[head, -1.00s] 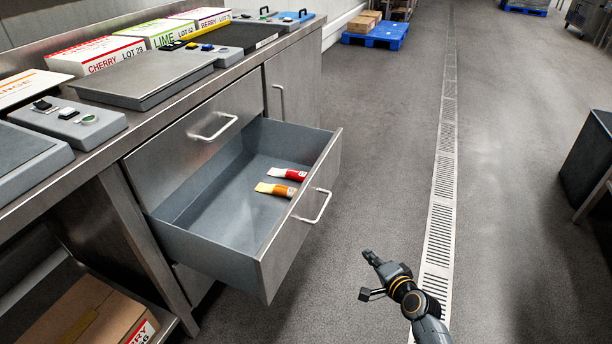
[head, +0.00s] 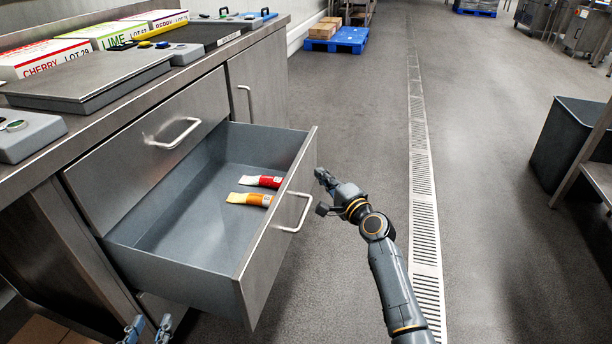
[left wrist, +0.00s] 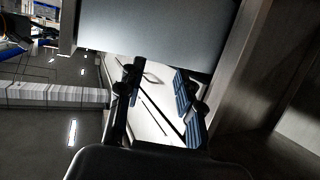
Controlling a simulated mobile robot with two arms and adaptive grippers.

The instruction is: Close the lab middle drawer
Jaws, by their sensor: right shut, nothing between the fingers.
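The grey middle drawer (head: 185,210) stands pulled out of the steel cabinet in the head view. Its steel front (head: 278,235) carries a bar handle (head: 298,212). My left gripper (head: 149,329) is open at the bottom edge, below the drawer's near side. Its spread, empty fingers show in the left wrist view (left wrist: 162,95), below a grey panel (left wrist: 150,32).
A closed drawer (head: 160,150) lies above the open one. The counter holds flavour boxes (head: 60,57) and a flat grey plate (head: 90,80). The floor right of the drawer is clear around the drain grate (head: 420,170). A dark bin (head: 570,140) stands far right.

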